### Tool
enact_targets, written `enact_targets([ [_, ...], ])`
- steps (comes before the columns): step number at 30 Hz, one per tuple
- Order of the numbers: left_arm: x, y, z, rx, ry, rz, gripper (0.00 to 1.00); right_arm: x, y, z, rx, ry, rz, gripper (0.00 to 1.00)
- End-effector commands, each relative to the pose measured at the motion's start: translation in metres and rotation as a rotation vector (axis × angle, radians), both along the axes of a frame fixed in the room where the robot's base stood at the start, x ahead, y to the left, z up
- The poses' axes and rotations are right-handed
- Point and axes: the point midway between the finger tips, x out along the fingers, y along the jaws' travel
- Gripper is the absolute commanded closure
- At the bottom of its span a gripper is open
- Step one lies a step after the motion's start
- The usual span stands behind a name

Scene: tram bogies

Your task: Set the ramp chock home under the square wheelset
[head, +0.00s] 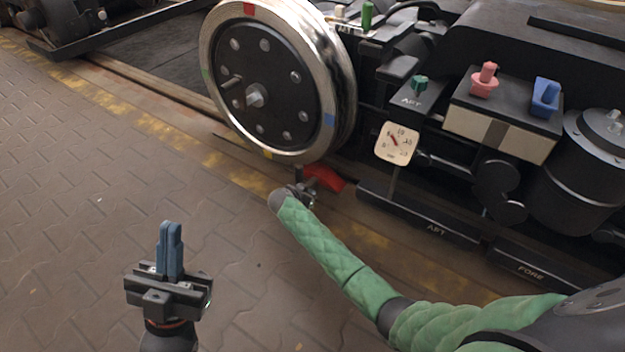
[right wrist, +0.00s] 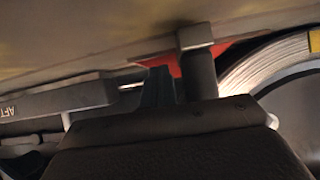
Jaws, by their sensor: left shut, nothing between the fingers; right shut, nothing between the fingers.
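A large spoked-free steel wheel (head: 265,85) with a dark bolted disc and coloured rim marks stands on the rail in the head view; its rim shows in the right wrist view (right wrist: 265,75). The red ramp chock (head: 326,178) lies low by the wheel's foot, just right of it; it also shows in the right wrist view (right wrist: 217,54). My right gripper (head: 303,184) is shut and empty close to the chock, its tips partly hidden. A dark post with a grey end (right wrist: 197,65) stands beside its fingers. My left gripper (head: 171,230) is shut and empty above the paving.
Boxes marked AFT (head: 430,225) and FORE (head: 530,270) run low to the right of the chock. The paving (head: 80,190) at left is clear.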

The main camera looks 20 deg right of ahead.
Motion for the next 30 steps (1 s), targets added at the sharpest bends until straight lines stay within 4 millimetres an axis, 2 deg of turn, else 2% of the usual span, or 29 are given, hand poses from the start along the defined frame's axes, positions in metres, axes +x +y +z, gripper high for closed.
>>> enact_targets([
  [30, 0.0005, -0.0003, -0.0068, -0.001, 0.002, 0.0, 1.0, 0.01, 0.0072, -0.0009, 0.0, 0.0, 0.0, 1.0],
])
